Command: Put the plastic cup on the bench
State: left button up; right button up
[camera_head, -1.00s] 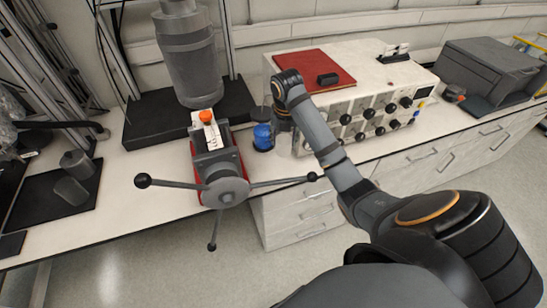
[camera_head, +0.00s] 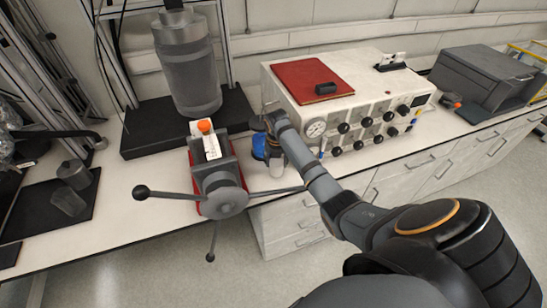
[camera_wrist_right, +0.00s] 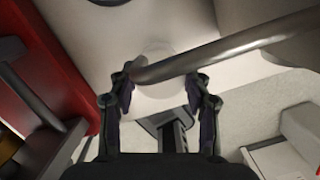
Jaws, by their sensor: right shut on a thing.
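My right gripper (camera_head: 271,143) points down over the front part of the bench (camera_head: 115,202), just right of the clamp stand. It is shut on the plastic cup (camera_head: 276,164), a pale translucent thing mostly hidden by the gripper and wrist. In the right wrist view, my right gripper (camera_wrist_right: 160,88) has a finger on each side of the whitish cup (camera_wrist_right: 160,100). A grey rod crosses the picture over it. I cannot tell whether the cup's base touches the bench. My left gripper is out of view.
A blue-capped item (camera_head: 258,146) stands close left of the gripper. The clamp (camera_head: 219,190) has long knobbed spokes, one reaching right below the cup. A white control box (camera_head: 336,100) stands behind right. A steel reactor vessel (camera_head: 188,70) is behind left.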

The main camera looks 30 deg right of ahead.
jog(key=w, duration=0.2)
jog(key=shift+w+d+r, duration=0.1)
jog(key=shift+w+d, duration=0.15)
jog(key=shift+w, duration=0.15)
jog(key=shift+w+f+p, duration=0.2)
jog(key=shift+f+p, duration=0.15)
jog(key=shift+p, duration=0.05)
jog(key=shift+f, duration=0.4)
jog(key=shift+s+d, duration=0.1)
jog(key=shift+f, duration=0.1)
jog(key=o, duration=0.9)
jog(key=shift+o, duration=0.2)
